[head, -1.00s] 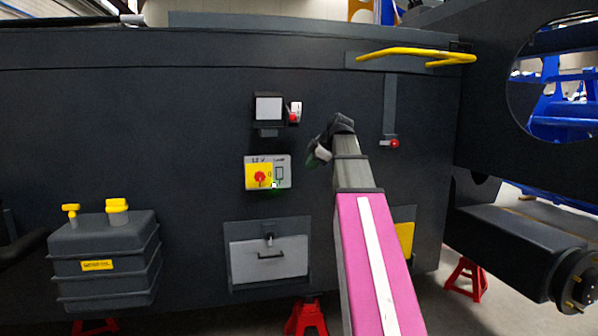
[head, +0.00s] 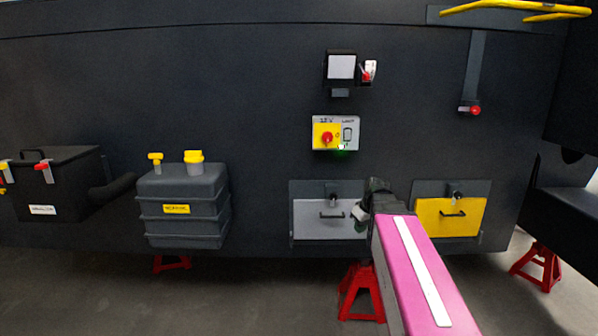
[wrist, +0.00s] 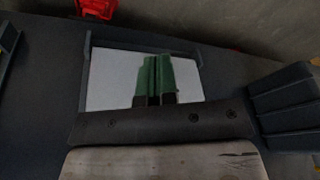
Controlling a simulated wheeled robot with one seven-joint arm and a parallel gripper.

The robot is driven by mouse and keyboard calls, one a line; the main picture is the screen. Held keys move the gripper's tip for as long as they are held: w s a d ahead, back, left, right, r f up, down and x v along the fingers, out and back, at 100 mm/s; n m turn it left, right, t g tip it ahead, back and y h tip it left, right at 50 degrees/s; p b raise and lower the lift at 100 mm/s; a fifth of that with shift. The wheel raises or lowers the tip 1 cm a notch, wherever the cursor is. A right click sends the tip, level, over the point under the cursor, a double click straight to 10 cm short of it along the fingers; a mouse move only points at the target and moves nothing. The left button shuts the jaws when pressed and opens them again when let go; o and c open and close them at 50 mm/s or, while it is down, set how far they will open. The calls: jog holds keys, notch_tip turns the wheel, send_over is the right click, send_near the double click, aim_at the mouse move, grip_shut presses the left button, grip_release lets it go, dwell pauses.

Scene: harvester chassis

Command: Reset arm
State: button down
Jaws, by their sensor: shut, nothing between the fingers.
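My arm, with its magenta link, reaches up from the lower right of the head view. My gripper (head: 360,214) is at its end, in front of the right edge of the grey drawer panel (head: 312,228). In the wrist view the green fingers of my gripper (wrist: 154,78) are together with nothing between them. Behind them lies the pale panel face (wrist: 108,80). I cannot tell the gap between fingers and panel.
A yellow panel (head: 435,225) is right of my arm. Above are a switch box with a red knob (head: 327,138) and a screen (head: 341,67). A dark tank (head: 182,215) stands left. A red jack stand (head: 352,300) is below. The chassis wall between is clear.

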jog(key=s+a+f+m+g+h, duration=0.1)
jog(key=s+f+m, duration=0.2)
jog(key=s+f, duration=0.3)
jog(key=s+a+f+m+g+h, duration=0.1)
jog(key=s+a+f+m, duration=0.1)
jog(key=s+f, duration=0.5)
notch_tip(320, 180, down, 5)
jog(key=shift+s+f+m, duration=0.2)
jog(key=shift+s+m, duration=0.1)
jog(key=shift+m, duration=0.2)
jog(key=shift+a, duration=0.1)
